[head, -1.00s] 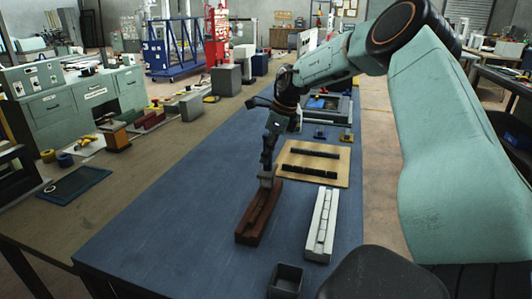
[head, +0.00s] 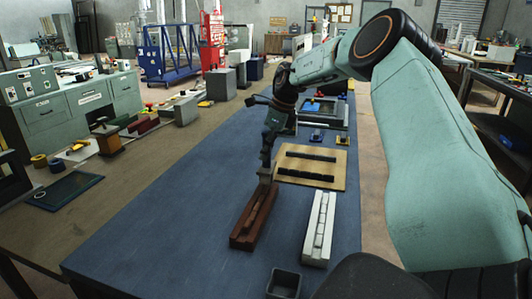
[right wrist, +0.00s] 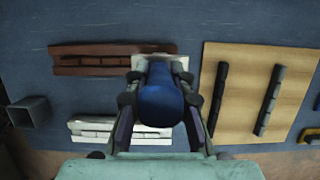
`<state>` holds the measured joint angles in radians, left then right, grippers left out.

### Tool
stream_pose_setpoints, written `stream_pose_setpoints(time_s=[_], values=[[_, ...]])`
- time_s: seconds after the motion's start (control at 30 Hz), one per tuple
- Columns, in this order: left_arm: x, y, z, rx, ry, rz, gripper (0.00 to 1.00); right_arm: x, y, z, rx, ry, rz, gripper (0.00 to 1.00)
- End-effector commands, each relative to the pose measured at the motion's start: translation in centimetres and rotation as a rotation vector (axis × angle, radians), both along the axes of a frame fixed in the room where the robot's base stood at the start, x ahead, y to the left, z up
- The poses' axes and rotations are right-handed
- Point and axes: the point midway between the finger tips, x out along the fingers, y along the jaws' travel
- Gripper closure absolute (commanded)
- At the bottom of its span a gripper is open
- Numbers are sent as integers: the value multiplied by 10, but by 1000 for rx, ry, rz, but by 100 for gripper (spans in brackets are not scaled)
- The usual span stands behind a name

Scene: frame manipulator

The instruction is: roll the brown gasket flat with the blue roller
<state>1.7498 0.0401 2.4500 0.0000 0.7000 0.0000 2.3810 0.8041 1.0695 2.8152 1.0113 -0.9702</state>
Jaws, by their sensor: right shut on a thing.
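The brown gasket piece (head: 243,232) is a long reddish-brown strip in a grooved channel, lying on the blue tabletop. It also shows at the upper left of the right wrist view (right wrist: 90,61). My right gripper (head: 266,160) is shut on the blue roller (right wrist: 162,100), whose blue cylinder sits between the fingers in the right wrist view. In the head view a small grey block at the roller's lower end is at the brown piece's far end. I cannot tell whether it touches. The roller hides that end in the right wrist view. My left gripper is not in view.
A white grooved bar (head: 319,230) lies right of the brown piece. A tan board (head: 312,166) with two black strips lies beyond. A small grey open box (head: 284,284) stands at the near edge. The blue tabletop (head: 170,225) is clear on the left.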

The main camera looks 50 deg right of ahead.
Motion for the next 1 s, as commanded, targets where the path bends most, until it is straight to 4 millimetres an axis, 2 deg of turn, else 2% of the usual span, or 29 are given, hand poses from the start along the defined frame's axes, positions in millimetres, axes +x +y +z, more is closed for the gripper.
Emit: stream_pose_setpoints(time_s=[0.2, 0.33, 0.8, 1.0], values=[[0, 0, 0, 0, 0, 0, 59, -1, -1, -3, 0, 9, 2, 100], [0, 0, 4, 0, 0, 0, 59, -1, -1, 2, 0, 8, 2, 100], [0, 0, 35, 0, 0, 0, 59, 0, -1, 53, 0, 2, 1, 100], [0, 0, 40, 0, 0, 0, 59, 0, -1, 61, 0, 2, 1, 100]])
